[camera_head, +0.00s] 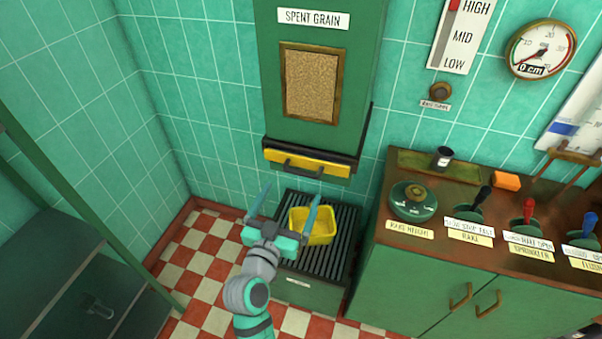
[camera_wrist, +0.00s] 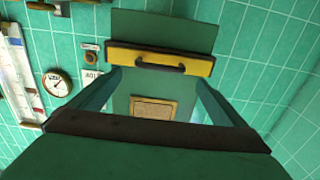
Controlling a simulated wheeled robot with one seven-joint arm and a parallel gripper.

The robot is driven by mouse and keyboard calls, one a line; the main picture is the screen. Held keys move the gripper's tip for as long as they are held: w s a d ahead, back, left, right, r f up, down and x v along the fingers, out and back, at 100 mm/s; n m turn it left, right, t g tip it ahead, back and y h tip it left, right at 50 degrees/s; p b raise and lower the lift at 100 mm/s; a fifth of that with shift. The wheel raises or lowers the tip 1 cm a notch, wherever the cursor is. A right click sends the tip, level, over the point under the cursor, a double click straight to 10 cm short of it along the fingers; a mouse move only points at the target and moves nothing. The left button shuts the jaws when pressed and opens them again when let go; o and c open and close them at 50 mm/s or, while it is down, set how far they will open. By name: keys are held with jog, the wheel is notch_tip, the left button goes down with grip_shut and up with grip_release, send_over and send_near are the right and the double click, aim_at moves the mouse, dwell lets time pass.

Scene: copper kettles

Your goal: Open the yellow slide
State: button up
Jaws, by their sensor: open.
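The yellow slide (camera_head: 308,163) is a yellow front with a dark bar handle at the bottom of the green spent grain box (camera_head: 313,75). In the wrist view the slide (camera_wrist: 160,60) lies across the upper middle, its handle seen just beyond my fingertips. My gripper (camera_head: 291,194) is open and empty, below the slide and a little to its left in the head view. Its two fingers (camera_wrist: 159,77) are spread on either side in the wrist view and appear apart from the handle. The box's grain window (camera_wrist: 152,108) shows between them.
A yellow bin (camera_head: 313,226) stands on a dark slatted stand (camera_head: 330,262) below the box, partly behind my gripper. A green cabinet (camera_head: 440,285) with knobs and levers stands to the right. A dark shelf unit (camera_head: 75,270) is at left. Checkered floor between is clear.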

aim_at(301, 173)
jog(key=x, duration=0.9)
jog(key=shift+w+d, duration=0.1)
jog(key=shift+w, duration=0.15)
jog(key=shift+c, duration=0.3)
